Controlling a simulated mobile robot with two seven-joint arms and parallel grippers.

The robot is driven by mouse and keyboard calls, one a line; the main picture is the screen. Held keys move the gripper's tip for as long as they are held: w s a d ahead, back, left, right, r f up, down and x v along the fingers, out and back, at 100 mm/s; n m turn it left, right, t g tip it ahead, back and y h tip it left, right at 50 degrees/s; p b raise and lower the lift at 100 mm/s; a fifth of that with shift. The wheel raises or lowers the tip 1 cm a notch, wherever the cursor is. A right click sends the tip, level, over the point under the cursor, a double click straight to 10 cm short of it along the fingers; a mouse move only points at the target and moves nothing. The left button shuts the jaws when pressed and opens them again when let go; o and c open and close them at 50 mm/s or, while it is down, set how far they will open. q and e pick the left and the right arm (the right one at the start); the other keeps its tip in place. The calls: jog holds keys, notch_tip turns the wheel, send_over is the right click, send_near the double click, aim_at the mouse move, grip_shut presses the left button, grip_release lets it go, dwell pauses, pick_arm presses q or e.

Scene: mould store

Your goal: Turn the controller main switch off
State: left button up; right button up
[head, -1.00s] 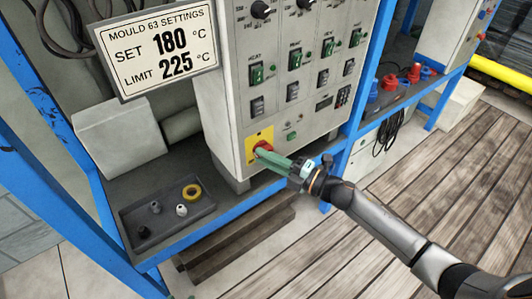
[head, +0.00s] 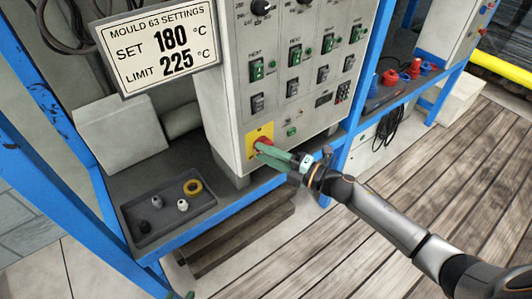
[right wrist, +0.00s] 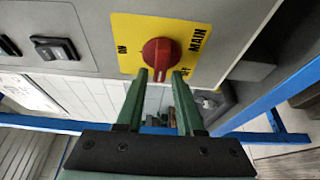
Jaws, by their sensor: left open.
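The main switch is a red rotary knob (head: 263,143) on a yellow plate (head: 251,153), low on the grey controller cabinet (head: 228,80). In the right wrist view the knob (right wrist: 160,52) shows the marks ON and MAIN beside it; another mark is partly hidden by a finger. I cannot tell which mark the knob points at. My right gripper (head: 262,155) is at the knob. In the right wrist view its green fingers (right wrist: 159,75) are apart, one each side of the knob's lower part, with gaps showing.
A settings sign (head: 157,46) hangs above. Blue frame posts (head: 357,90) flank the cabinet. Wooden floor lies open at right.

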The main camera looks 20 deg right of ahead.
jog(key=shift+o, duration=0.7)
pick_arm(q)
jog(key=shift+w+r, duration=0.15)
jog(key=shift+w+d, duration=0.1)
pick_arm(e)
jog(key=v, duration=1.2)
jog(key=shift+d, duration=0.25)
jog(key=shift+s+r, duration=0.1)
jog(key=shift+s, duration=0.05)
